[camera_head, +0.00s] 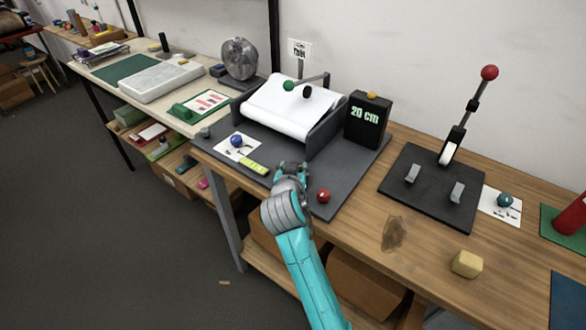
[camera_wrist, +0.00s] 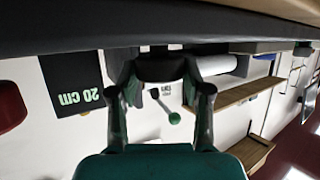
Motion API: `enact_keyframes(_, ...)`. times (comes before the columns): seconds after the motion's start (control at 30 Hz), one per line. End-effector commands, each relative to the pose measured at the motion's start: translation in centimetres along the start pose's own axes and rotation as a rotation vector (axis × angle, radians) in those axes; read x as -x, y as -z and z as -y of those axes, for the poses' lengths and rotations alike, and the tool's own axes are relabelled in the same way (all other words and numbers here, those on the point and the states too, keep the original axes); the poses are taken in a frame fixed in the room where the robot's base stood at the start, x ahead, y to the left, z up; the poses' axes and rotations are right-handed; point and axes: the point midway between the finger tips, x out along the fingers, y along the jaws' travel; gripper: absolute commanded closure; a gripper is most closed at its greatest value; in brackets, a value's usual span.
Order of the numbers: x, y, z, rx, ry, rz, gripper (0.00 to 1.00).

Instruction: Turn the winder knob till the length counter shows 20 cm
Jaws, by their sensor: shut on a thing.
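The black length counter (camera_head: 366,122) stands at the right of the winder and shows "20 cm" in pale green. It also shows upside down in the wrist view (camera_wrist: 77,90). The winder, with its wide white film sheet (camera_head: 285,112), sits on a dark grey base (camera_head: 345,165). My gripper (camera_head: 291,168) is at the front of the base. In the wrist view its fingers (camera_wrist: 160,72) are shut on a dark round thing, which looks like the winder knob (camera_wrist: 160,66). In the head view my gripper hides most of the knob.
A red ball (camera_head: 323,195) is right of my gripper on the base. A blue ball on a white card (camera_head: 236,141) and a yellow-green strip (camera_head: 253,163) are to its left. A black lever stand (camera_head: 433,190) with a red-topped lever (camera_head: 489,73) is farther right.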

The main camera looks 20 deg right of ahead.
Motion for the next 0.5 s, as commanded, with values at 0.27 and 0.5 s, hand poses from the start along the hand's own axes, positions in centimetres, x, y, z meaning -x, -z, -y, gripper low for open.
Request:
enact_keyframes(0.27, -0.01, -0.02, 0.02, 0.000, -0.001, 0.000, 0.26)
enact_keyframes(0.5, 0.18, -0.01, 0.03, 0.000, -0.001, 0.000, 0.26)
